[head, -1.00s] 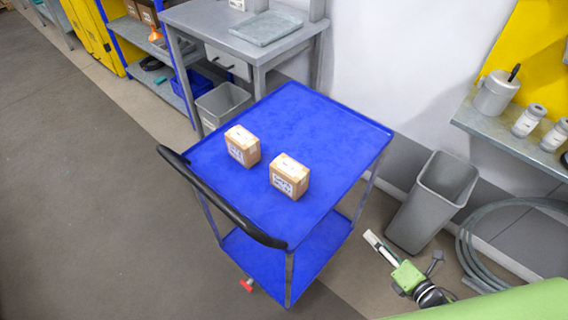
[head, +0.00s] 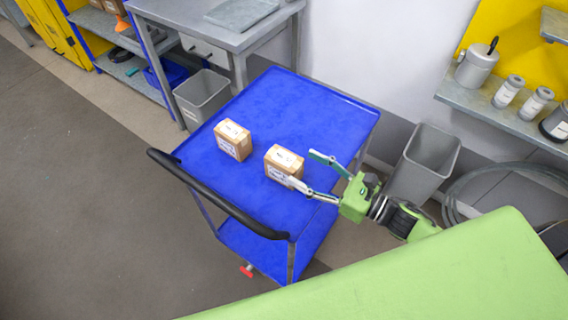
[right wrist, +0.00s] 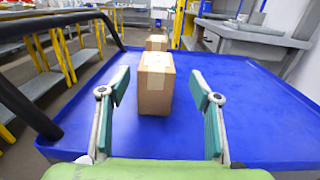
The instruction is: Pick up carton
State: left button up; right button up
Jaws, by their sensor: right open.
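Two small brown cartons stand on the blue cart's top (head: 310,110). The nearer carton (head: 284,162) is on the right in the head view, and the other carton (head: 233,140) is to its left. My right gripper (head: 308,172) is open at the near carton's right side, its fingers pointing at it. In the right wrist view the near carton (right wrist: 155,84) stands ahead, centred between the spread fingers (right wrist: 159,98) and slightly beyond their tips. The far carton (right wrist: 156,43) shows behind it, partly hidden. My left gripper is in neither view.
The cart has a black handle (head: 215,195) along its left side and a low rim. A grey bin (head: 424,158) stands right of the cart. A grey table (head: 215,30) is behind it. Much of the cart's top is clear.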

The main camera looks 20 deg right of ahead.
aim_at(284, 158)
jog(key=shift+x, duration=1)
jog(key=shift+w+a+r+p, duration=0.2)
jog(key=shift+a+p, duration=0.05)
jog(key=shift+p, duration=0.2)
jog(key=p+x, duration=0.1)
jog(key=x, duration=0.2)
jog(key=shift+a+r, duration=0.1)
jog(key=shift+a, duration=0.15)
jog(key=shift+w+a+p, duration=0.3)
jog(key=shift+w+a, duration=0.05)
jog(key=shift+w, duration=0.1)
jog(key=c, duration=1.3)
